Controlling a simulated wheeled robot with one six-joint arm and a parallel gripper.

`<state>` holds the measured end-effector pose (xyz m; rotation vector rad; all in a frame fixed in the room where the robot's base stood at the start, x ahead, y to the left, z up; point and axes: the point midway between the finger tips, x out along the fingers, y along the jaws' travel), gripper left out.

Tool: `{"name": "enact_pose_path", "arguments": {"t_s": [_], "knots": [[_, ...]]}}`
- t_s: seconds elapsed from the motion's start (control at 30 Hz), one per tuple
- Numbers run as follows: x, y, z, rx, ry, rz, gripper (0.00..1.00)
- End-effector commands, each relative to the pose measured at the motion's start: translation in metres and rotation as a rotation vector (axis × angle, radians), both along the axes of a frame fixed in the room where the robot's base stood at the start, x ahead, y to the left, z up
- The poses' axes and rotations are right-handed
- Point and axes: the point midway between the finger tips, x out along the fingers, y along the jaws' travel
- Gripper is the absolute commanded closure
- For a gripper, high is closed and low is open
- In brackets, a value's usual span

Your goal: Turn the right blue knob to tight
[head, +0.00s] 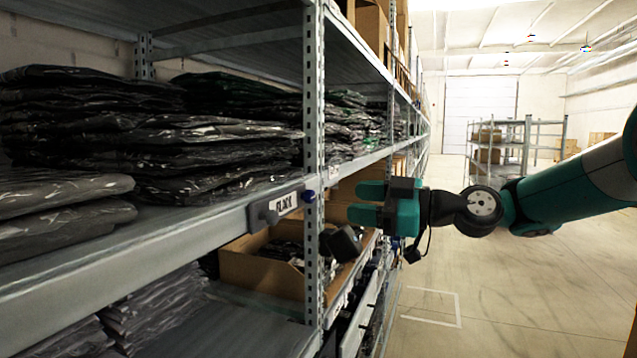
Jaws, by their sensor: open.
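A small blue knob (309,197) sits at the right end of a label holder (286,204) on the front edge of the middle shelf, beside the perforated upright. I cannot read its turn position. A grey block shows at the holder's left end; no second blue knob is clear there.
Bagged dark garments (210,135) are stacked on the middle shelf. The metal upright (313,120) stands close to the knob. An open cardboard box (255,272) with dark items is on the lower shelf. The aisle floor (520,290) at the right is clear.

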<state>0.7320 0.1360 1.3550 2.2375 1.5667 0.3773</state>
Motion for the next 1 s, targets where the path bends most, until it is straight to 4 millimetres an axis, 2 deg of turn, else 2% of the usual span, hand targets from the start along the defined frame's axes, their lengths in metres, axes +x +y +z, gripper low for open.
{"name": "enact_pose_path", "arguments": {"t_s": [0.03,0.2,0.4,0.57,0.8,0.83,1.0], "knots": [[0.003,0.013,0.006,0.000,0.002,0.006,0.47],[0.016,0.046,0.005,0.000,0.003,0.004,0.47],[0.025,0.071,0.003,-0.001,0.001,0.002,0.47],[0.028,0.078,0.001,-0.001,0.000,0.000,0.47],[0.028,0.079,0.000,0.000,0.001,0.000,0.47],[0.028,0.079,0.000,0.000,0.001,0.000,0.50],[0.029,0.078,0.000,0.000,0.001,0.000,0.89]]}}
